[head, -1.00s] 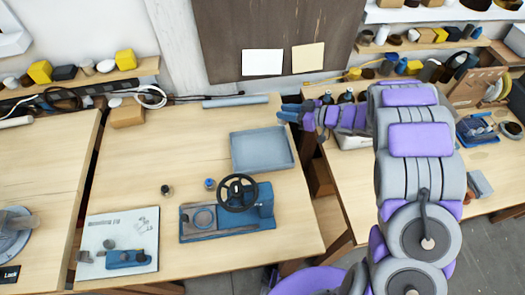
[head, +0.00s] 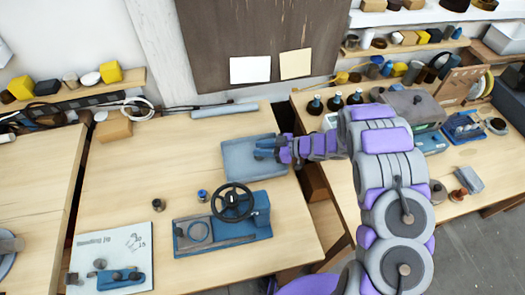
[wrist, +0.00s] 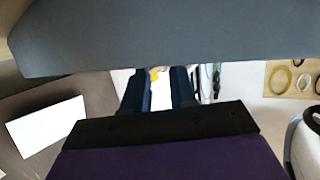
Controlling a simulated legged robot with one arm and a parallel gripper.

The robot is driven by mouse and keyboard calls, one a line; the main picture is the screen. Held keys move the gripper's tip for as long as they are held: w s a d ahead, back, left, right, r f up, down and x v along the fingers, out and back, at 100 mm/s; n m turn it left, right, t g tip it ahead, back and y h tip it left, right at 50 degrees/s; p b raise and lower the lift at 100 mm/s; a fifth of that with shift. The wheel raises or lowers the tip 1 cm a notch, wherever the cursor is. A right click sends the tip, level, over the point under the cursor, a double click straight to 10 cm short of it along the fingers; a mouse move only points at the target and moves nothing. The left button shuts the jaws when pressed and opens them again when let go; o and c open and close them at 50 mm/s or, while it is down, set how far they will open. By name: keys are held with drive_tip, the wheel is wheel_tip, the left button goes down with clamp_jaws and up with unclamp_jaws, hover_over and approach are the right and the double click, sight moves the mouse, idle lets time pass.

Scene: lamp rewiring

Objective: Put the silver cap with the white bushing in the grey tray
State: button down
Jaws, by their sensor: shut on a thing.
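The grey tray (head: 236,168) lies at the back right of the middle table. My gripper (head: 262,148) is over the tray's right part, its blue fingers pointing left. Its height above the tray floor is hard to judge. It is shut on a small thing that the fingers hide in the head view. In the wrist view my gripper's two dark fingers (wrist: 159,90) stand a little apart, and I cannot make out the held thing's shape or colour. I cannot pick out the silver cap with the white bushing anywhere.
A blue fixture with a black handwheel (head: 232,202) stands in front of the tray. A small blue part (head: 202,195) and a small dark part (head: 159,205) stand left of it. A white board (head: 112,260) lies front left. Dark bottles (head: 334,103) stand on the right table.

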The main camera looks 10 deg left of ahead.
drive_tip(key=shift+f, duration=0.75)
drive_tip(key=shift+d, duration=0.5)
drive_tip(key=c, duration=1.3)
unclamp_jaws()
drive_tip(key=o, duration=0.3)
drive_tip(key=shift+a, duration=0.2)
drive_tip(key=shift+o, duration=0.5)
drive_tip(key=shift+a, duration=0.2)
drive_tip(key=p+v, duration=0.1)
drive_tip(key=v, duration=1.1)
drive_tip(key=shift+d, duration=0.25)
